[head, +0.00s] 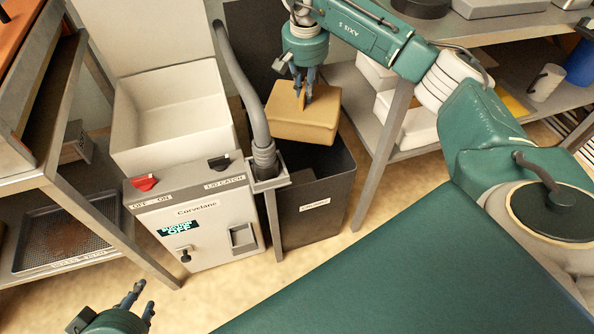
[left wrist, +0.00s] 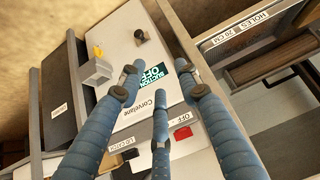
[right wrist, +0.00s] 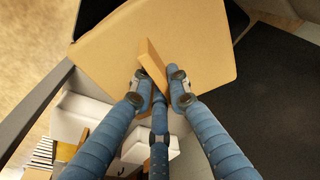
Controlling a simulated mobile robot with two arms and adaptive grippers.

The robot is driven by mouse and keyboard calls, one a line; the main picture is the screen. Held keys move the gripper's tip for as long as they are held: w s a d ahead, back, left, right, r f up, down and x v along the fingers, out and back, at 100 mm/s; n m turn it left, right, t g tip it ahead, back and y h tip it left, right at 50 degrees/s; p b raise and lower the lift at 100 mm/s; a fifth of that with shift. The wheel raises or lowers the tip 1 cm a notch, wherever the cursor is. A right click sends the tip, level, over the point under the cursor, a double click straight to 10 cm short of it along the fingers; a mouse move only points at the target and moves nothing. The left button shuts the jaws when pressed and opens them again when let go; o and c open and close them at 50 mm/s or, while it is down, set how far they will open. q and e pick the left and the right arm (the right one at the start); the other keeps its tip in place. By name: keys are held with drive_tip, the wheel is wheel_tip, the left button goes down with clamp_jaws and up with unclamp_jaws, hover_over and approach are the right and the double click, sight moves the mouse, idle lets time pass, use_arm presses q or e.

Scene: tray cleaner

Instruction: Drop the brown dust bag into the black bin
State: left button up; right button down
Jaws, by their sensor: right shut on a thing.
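The brown dust bag (head: 304,122) hangs from my right gripper (head: 305,92), which is shut on the tab on top of it. The right wrist view shows the fingers (right wrist: 162,85) closed on that tab, with the bag (right wrist: 200,45) beyond them. The black bin (head: 318,205) stands on the floor, with the bag over its opening in the head view. The bag hides part of the rim; its exact height above the bin is hard to tell. My left gripper (head: 130,298) is empty at the lower left, fingers apart, also in the left wrist view (left wrist: 160,100).
A grey hose (head: 247,90) runs beside the bin. Shelving with white boxes (head: 410,125) stands to the right. A metal table leg (head: 375,165) is close to the bin.

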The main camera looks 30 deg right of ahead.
sight(306, 105)
drive_tip(key=shift+f+b, duration=0.55)
drive_tip(key=shift+b, duration=0.05)
use_arm(q)
drive_tip(key=w+d+r+t+h+b, duration=0.1)
drive_tip(key=w+d+r+t, duration=0.15)
drive_tip(key=w+r, duration=0.2)
drive_tip(key=w+d+r+t+h, duration=0.1)
drive_tip(key=w+r+t, duration=0.3)
drive_tip(key=r, duration=0.2)
use_arm(e)
drive_tip(key=shift+f, duration=0.6)
drive_tip(key=shift+f+b, duration=0.6)
drive_tip(key=shift+b, duration=0.1)
drive_tip(key=shift+f+b, duration=0.5)
drive_tip(key=shift+b, duration=0.1)
use_arm(q)
wheel_tip(306, 105, up, 14)
drive_tip(key=d+t+h, duration=0.2)
drive_tip(key=t, duration=0.4)
drive_tip(key=shift+w+r+m+t, duration=0.15)
drive_tip(key=shift+w+m+t, duration=0.15)
drive_tip(key=shift+t, duration=0.05)
use_arm(e)
drive_tip(key=shift+f, duration=0.1)
drive_tip(key=c, duration=1.6)
unclamp_jaws()
drive_tip(key=shift+s+f, duration=0.1)
